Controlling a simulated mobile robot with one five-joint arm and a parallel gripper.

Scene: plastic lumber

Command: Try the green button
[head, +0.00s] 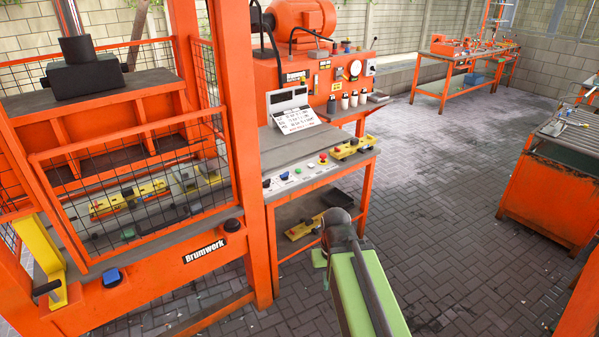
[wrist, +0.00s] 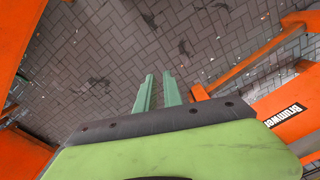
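The green button (head: 298,170) is small and sits in a row of coloured buttons on the front edge of the grey-topped orange workbench (head: 335,172). A red button (head: 323,157) is to its right and a blue one (head: 284,176) to its left. My gripper (head: 319,257) is in front of the bench, lower than the button row and apart from it, partly hidden by my arm. In the wrist view, my gripper's two pale green fingers (wrist: 158,92) stand apart with a narrow empty gap between them, over paving. The button does not show there.
A large orange press frame (head: 240,160) with a mesh guard stands close on the left. A lower shelf holds a yellow part (head: 305,229). Paved floor (head: 430,200) to the right is clear.

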